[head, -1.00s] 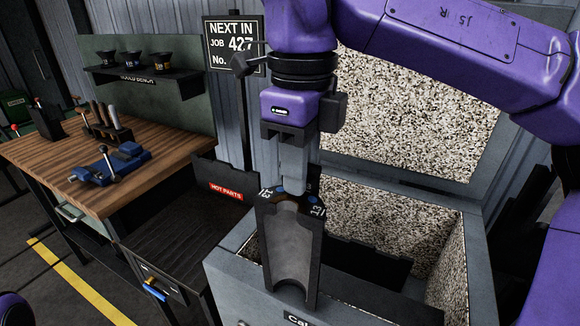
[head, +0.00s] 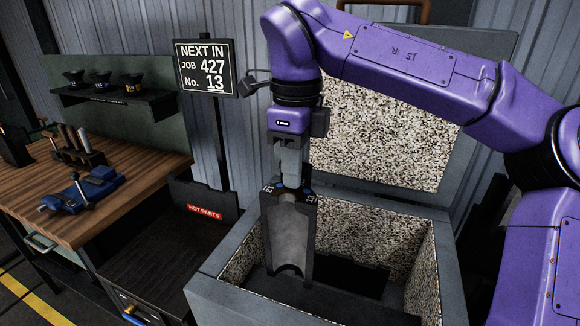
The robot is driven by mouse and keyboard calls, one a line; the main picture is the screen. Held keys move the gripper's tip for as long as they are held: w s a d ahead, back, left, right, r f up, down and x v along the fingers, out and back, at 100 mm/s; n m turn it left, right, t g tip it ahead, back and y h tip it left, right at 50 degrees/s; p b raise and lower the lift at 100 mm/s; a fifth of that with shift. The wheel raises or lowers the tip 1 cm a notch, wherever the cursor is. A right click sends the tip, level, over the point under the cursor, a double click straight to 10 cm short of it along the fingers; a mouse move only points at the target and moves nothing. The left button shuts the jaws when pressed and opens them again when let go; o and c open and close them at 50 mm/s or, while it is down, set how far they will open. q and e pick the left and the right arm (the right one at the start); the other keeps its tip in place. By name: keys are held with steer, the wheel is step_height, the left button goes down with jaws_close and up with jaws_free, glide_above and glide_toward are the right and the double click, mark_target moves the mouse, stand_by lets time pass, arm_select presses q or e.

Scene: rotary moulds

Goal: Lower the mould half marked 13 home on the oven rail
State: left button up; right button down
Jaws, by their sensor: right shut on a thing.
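The mould half (head: 290,240) is a dark block with a grey half-round hollow facing me. Dark rail-like parts (head: 372,280) show inside the oven, right of the mould half. I cannot tell whether the mould half touches them. My left gripper is not in view.
The oven lid (head: 385,140) stands open behind, speckled inside. A sign (head: 206,68) reads job 427, No. 13. A bin labelled hot parts (head: 204,212) stands left of the oven. A wooden bench (head: 110,190) with a blue vise (head: 80,190) is further left.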

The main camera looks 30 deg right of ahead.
steer(key=w+d+p, duration=1.2)
steer(key=d, duration=0.2)
steer(key=shift+w+d+r, duration=0.15)
stand_by(0.9)
stand_by(0.3)
